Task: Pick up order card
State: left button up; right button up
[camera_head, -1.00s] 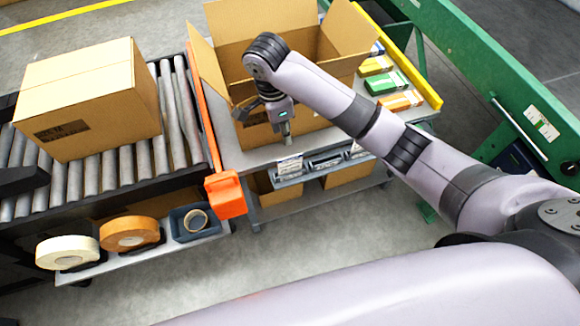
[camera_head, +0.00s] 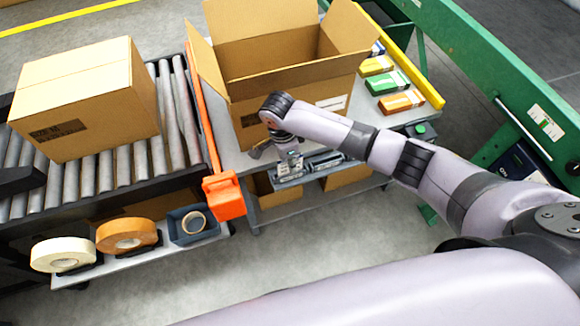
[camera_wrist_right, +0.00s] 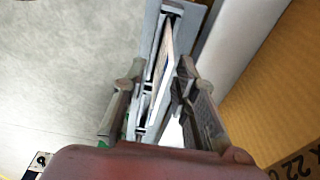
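A pale order card (camera_wrist_right: 163,58) stands on edge in a grey rack (camera_head: 330,165) on the front edge of the packing table. In the right wrist view the card's edge lies between the two fingers of my right gripper (camera_wrist_right: 160,95), with gaps beside it. That gripper (camera_head: 290,160) is open and points down at the rack's left slot. The card's lower part is hidden in the rack. My left gripper is not in view.
An open cardboard box (camera_head: 290,80) stands on the table behind the rack. Several small coloured boxes (camera_head: 388,84) lie to its right. An orange post (camera_head: 223,195) stands left of the rack. A closed box (camera_head: 85,100) rests on the roller conveyor (camera_head: 180,110).

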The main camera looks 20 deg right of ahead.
jog(key=shift+f, duration=0.35)
jog(key=shift+c, duration=0.2)
grip_shut()
jog(key=shift+r, duration=0.15)
